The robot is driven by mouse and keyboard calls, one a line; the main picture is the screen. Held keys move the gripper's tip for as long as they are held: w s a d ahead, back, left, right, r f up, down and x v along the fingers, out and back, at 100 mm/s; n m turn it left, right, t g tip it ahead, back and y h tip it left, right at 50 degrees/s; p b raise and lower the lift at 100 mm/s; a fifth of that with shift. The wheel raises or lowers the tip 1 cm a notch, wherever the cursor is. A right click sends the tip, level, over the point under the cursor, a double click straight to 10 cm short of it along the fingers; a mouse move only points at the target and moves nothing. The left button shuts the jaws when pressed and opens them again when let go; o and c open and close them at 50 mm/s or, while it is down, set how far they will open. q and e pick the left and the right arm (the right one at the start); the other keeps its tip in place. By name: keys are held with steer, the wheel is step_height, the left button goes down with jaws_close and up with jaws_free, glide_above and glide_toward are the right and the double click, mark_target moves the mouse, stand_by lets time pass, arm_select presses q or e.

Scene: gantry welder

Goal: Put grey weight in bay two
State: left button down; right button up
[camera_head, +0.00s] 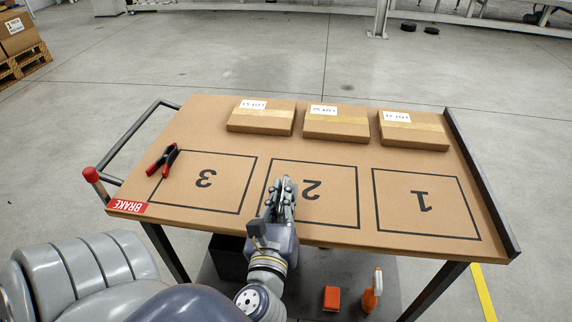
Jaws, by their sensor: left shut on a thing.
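My left gripper (284,190) is over bay two (340,222), the middle outlined rectangle on the brown cart top, at the left part of that bay. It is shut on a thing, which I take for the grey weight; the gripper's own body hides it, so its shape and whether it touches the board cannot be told. Bay three (222,205) is to the left and bay one (425,232) to the right; their numbers appear upside down. Bay one is empty. My right gripper is not in view.
Three flat cardboard boxes with labels, left (262,118), middle (336,125) and right (413,132), lie along the far edge. A red-and-black clamp (163,160) lies at bay three's left edge. A dark raised rail (480,180) borders the right side. An orange box (331,298) is below.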

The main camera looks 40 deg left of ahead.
arm_select(q)
steer(key=shift+w+a+f+p, duration=0.25)
steer(key=shift+w+f, duration=0.5)
steer(key=shift+w, duration=1.45)
steer(key=shift+w+a+f+p, duration=0.1)
steer(key=shift+w+a+f, duration=0.4)
steer(key=shift+w, duration=1.7)
steer(key=shift+w+a+f+p, duration=0.15)
steer(key=shift+w+f, duration=0.8)
steer(key=shift+w, duration=1.25)
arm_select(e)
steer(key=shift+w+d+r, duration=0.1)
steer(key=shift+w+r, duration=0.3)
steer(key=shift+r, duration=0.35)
arm_select(q)
steer(key=shift+f, duration=0.1)
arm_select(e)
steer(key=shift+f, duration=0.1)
arm_select(q)
steer(key=c, duration=1.7)
jaws_free()
steer(key=shift+s+d+f, duration=0.1)
steer(key=shift+f, duration=0.1)
